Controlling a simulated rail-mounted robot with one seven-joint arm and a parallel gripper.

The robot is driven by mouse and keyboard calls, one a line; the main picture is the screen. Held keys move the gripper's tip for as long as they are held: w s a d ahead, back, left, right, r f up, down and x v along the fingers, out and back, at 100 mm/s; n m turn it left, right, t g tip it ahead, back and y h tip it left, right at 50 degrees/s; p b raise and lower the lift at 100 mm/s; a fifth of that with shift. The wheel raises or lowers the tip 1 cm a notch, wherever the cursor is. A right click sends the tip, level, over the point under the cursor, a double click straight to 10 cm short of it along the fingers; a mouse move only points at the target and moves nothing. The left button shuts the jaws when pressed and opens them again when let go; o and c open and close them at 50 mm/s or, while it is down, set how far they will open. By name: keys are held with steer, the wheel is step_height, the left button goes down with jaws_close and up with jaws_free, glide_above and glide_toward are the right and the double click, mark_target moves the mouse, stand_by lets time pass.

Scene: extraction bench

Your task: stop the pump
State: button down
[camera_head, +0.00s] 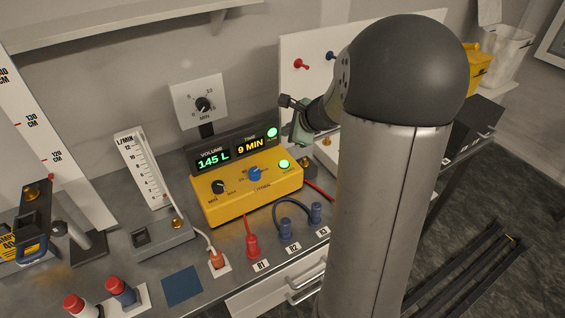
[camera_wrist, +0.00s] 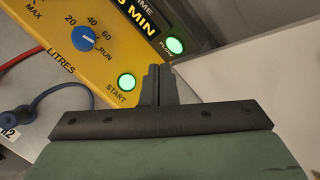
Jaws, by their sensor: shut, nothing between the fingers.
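The yellow pump box (camera_head: 235,200) stands on the bench under a dark display (camera_head: 230,153) reading 145 L and 9 MIN. Its green START button (camera_head: 284,164) is lit, as is the green FLOW lamp (camera_head: 272,132). A blue LITRES knob (camera_head: 254,173) with a RUN mark and a black MIN–MAX knob (camera_head: 217,186) sit on its top. My gripper (camera_head: 285,101) is above the box's right end, shut and empty. In the wrist view its fingertips (camera_wrist: 158,70) appear between the START button (camera_wrist: 127,82) and FLOW lamp (camera_wrist: 175,45); the blue knob (camera_wrist: 87,39) is farther left. Contact cannot be told.
A dial on a white plate (camera_head: 190,93) stands behind the display. A flow gauge (camera_head: 143,165) is left of the box. Red and blue plugs with cables (camera_head: 252,245) stand in front. A white board (camera_head: 297,45) with pegs is behind my arm.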

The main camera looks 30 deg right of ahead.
mark_target(287, 165)
steer(key=shift+f, duration=0.1)
step_height(287, 165, down, 9)
steer(key=b, duration=0.7)
steer(key=shift+a+b, duration=0.1)
steer(key=shift+b, duration=0.3)
stand_by(1.4)
steer(key=shift+f+b, duration=0.25)
steer(key=shift+b, duration=0.3)
steer(key=shift+f+b, duration=0.4)
steer(key=shift+b, duration=0.05)
stand_by(0.5)
steer(key=shift+r, duration=0.1)
steer(key=shift+r+p, duration=0.65)
steer(key=shift+r, duration=0.1)
